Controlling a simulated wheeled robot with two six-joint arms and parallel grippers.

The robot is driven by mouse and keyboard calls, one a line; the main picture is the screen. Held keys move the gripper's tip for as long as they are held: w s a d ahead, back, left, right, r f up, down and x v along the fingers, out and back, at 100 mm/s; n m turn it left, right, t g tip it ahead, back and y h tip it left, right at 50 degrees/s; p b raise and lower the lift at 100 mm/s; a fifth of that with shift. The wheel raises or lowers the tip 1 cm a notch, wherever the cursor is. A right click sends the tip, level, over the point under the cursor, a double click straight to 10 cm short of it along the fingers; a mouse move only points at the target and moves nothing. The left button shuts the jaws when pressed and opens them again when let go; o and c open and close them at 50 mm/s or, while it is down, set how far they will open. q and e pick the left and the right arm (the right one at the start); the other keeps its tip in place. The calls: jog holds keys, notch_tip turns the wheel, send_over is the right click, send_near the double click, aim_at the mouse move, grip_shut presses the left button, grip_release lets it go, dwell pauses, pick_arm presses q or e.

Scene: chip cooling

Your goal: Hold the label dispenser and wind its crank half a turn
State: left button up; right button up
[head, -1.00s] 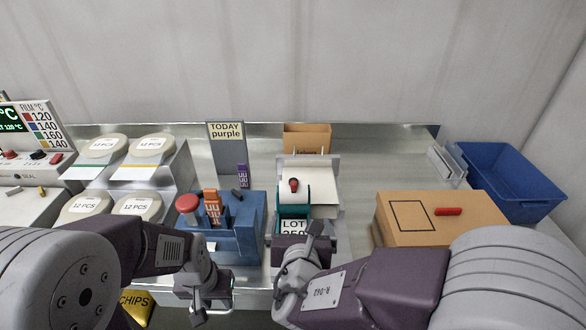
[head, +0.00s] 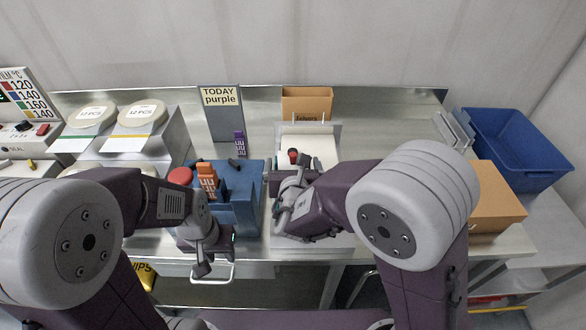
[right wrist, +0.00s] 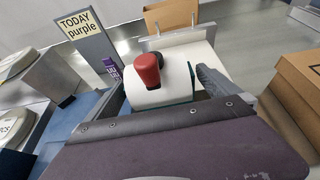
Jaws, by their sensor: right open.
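The label dispenser has a white top (right wrist: 165,92) and a little teal side in the right wrist view. Its red crank knob (right wrist: 147,70) stands up on a dark base; the knob also shows in the head view (head: 293,155). My right gripper (right wrist: 160,76) is open, with one finger on each side of the dispenser's body; I cannot tell whether they touch it. In the head view the right wrist hides most of the dispenser. My left gripper (head: 207,256) hangs near the front table edge, away from the dispenser; its jaw gap is unclear.
A "TODAY purple" sign (head: 220,97) and a cardboard box (head: 307,103) stand behind. Another cardboard box (head: 494,200) and a blue bin (head: 515,140) are at the right.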

jog(key=shift+w, duration=0.1)
jog(key=shift+w+a+f, duration=0.1)
jog(key=shift+w, duration=0.05)
jog(key=c, duration=1.8)
jog(key=shift+c, duration=0.2)
